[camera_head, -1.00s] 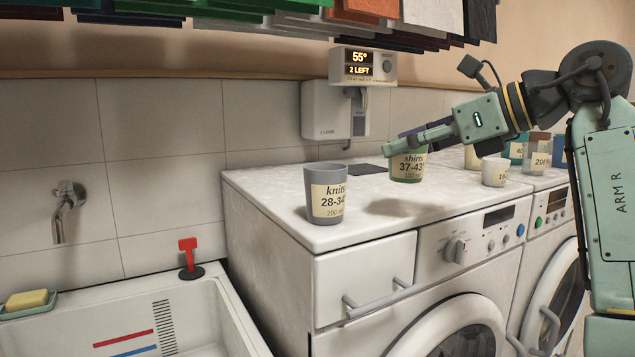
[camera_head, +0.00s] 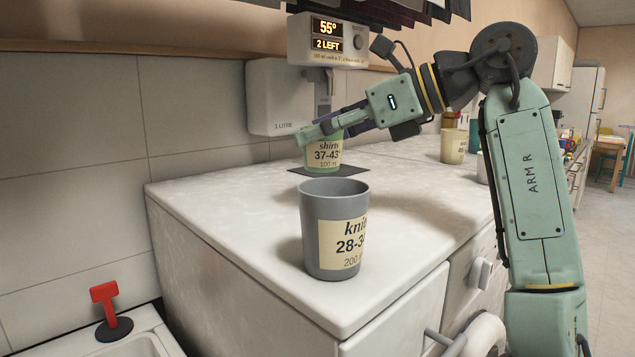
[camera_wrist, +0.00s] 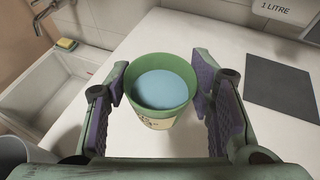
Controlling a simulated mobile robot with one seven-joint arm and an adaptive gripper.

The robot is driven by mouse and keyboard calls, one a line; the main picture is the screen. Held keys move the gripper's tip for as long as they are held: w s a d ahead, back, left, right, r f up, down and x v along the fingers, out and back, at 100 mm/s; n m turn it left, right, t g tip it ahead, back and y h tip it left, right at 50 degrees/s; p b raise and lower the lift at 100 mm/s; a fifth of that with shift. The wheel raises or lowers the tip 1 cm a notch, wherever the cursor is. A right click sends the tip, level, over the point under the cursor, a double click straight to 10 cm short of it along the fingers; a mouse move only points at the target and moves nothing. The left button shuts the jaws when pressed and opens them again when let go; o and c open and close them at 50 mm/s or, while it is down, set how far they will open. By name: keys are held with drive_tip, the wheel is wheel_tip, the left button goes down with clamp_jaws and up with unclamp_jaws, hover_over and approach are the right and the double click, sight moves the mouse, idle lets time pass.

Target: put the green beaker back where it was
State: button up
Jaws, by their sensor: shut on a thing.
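The green beaker (camera_head: 322,157) has a cream label reading "shirts 37-43". My gripper (camera_head: 325,132) is shut on it near its rim and holds it upright over the white machine top (camera_head: 215,190). In the wrist view the beaker (camera_wrist: 160,90) sits between the purple-padded fingers, with light blue content inside. A dark square mat (camera_head: 345,170) lies on the top close to the wall; in the wrist view the mat (camera_wrist: 281,82) is to the right of the beaker. I cannot tell the gap beneath the beaker.
A cream beaker (camera_head: 453,146) stands further right. A dispenser (camera_head: 280,101) with a "55°, 2 LEFT" display (camera_head: 327,36) hangs on the wall. A sink with a red-handled plug (camera_head: 108,305) is at lower left.

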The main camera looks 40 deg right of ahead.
sight(338, 167)
drive_tip(key=shift+a+f, duration=0.1)
drive_tip(key=shift+f, duration=2.85)
drive_tip(key=shift+f, duration=0.15)
drive_tip(key=o, duration=1.1)
drive_tip(key=shift+o, duration=0.2)
drive_tip(key=b+v, duration=0.1)
drive_tip(key=v, duration=1.1)
drive_tip(key=shift+r, duration=0.25)
